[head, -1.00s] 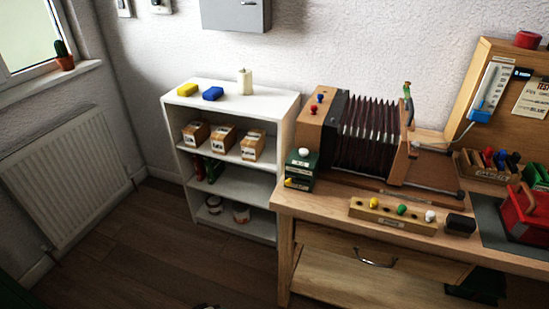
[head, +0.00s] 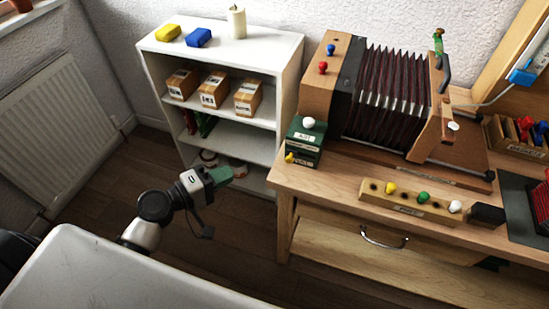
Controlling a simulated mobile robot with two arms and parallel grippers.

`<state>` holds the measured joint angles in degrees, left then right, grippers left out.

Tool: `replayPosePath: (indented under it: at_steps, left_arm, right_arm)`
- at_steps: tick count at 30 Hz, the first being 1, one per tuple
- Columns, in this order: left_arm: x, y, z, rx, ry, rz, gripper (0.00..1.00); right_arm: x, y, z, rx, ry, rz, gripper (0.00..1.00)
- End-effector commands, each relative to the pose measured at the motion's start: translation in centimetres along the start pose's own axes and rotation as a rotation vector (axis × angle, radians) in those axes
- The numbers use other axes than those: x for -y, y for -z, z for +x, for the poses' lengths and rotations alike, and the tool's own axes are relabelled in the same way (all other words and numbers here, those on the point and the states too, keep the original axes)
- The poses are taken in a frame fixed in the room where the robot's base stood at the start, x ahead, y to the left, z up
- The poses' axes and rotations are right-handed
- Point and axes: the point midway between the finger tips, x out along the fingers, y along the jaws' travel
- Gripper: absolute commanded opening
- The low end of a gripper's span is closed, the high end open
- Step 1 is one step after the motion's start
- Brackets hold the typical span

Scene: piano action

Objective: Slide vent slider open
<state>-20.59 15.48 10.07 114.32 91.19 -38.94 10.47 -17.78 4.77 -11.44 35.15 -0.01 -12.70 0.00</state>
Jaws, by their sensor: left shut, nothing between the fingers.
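The bellows unit (head: 385,95), with dark pleats between wooden ends, stands on the workbench. A dark upright handle (head: 445,75) and a small white knob (head: 453,126) are at its right end. I cannot tell which part is the vent slider. My left gripper (head: 220,175), with a green end, is shut and empty. It appears in front of the white shelf, left of the bench and well apart from the bellows. My right gripper is not in view.
A green box (head: 304,143) with a white knob stands at the bench's left end. A wooden block with coloured knobs (head: 405,203) and a black block (head: 486,215) lie along the front. The white shelf (head: 225,50) holds cartons.

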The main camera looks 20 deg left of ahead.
Motion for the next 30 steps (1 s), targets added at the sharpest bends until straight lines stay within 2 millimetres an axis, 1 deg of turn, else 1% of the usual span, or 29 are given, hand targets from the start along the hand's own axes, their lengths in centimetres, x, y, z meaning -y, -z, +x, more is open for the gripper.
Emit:
replayPosePath:
  at_steps: [5,10,15,17,18,21,24,30]
  left_arm:
    - [-0.3,0.1,1.8,-0.001,-0.002,-0.001,0.00]
    - [-0.5,0.1,5.3,0.000,-0.003,-0.002,0.00]
    - [-0.3,0.1,9.0,-0.001,-0.002,-0.002,0.00]
    - [-0.3,0.0,10.2,0.000,-0.002,-0.001,0.00]
    - [-0.3,-0.5,10.6,0.001,-0.001,-0.004,0.00]
    - [-0.3,-1.6,11.6,0.000,0.000,-0.002,0.00]
    - [-0.2,-2.3,12.3,-0.001,0.000,-0.001,0.00]
    - [0.0,-2.9,12.8,0.000,0.001,0.000,0.00]
  right_arm:
    - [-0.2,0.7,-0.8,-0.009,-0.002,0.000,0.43]
    - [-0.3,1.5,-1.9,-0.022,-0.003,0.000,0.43]
    - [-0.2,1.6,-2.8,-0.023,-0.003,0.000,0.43]
    - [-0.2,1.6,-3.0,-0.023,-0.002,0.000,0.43]
    - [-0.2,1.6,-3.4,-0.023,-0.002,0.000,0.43]
    - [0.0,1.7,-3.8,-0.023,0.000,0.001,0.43]
    - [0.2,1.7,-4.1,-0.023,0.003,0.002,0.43]
    - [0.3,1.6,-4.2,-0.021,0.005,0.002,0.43]
